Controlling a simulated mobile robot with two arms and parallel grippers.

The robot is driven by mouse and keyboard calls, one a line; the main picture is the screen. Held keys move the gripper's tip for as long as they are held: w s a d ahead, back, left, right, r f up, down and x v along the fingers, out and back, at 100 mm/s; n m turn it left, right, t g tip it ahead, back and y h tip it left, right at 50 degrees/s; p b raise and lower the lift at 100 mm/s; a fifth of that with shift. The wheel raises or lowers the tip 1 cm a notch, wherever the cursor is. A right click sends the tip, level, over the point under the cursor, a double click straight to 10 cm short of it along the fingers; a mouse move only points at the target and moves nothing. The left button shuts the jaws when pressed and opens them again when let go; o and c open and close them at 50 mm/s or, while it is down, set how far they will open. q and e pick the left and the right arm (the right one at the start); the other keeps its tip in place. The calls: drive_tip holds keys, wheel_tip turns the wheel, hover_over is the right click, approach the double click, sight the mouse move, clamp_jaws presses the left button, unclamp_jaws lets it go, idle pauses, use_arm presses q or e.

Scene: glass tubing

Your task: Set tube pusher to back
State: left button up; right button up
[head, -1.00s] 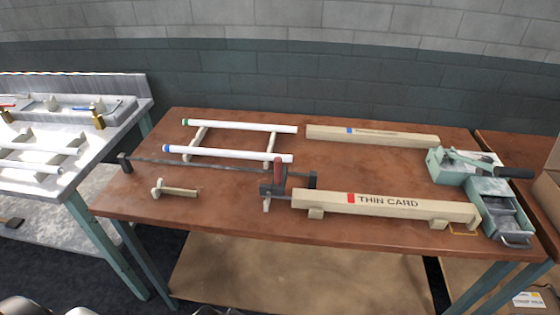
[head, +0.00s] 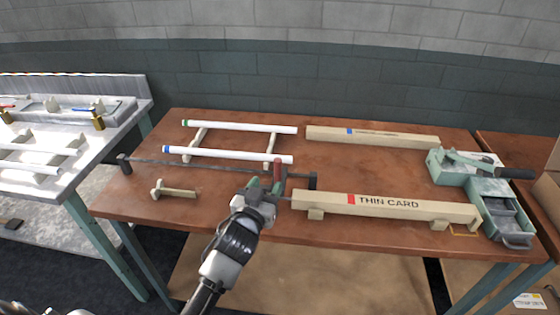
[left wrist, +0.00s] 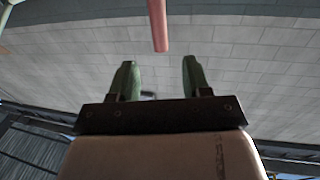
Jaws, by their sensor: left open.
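The tube pusher is a dark carriage with an upright red handle (head: 278,174) near the right end of a thin dark rail (head: 190,163). The rail lies along the middle of the brown table. My left gripper (head: 260,186) is open, close beside the handle on its near left side, and hides most of the carriage. In the left wrist view, the two green fingers (left wrist: 158,72) stand apart. The red handle (left wrist: 158,28) shows ahead in line with the gap, and nothing is between the fingers. My right gripper is not in view.
Two white tubes (head: 228,155) rest on a rack behind the rail. A wooden beam marked THIN CARD (head: 400,207) lies to the right, with another beam (head: 375,136) behind it. A wooden piece (head: 175,192) lies at front left. A green lever tool (head: 455,172) stands at right.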

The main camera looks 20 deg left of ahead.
sight(276, 168)
use_arm(q)
drive_tip(key=w, duration=0.5)
drive_tip(key=w+p, duration=0.1)
drive_tip(key=w, duration=0.4)
drive_tip(key=shift+w+a, duration=0.2)
drive_tip(key=shift+w, duration=0.1)
drive_tip(key=shift+c, duration=0.4)
clamp_jaws()
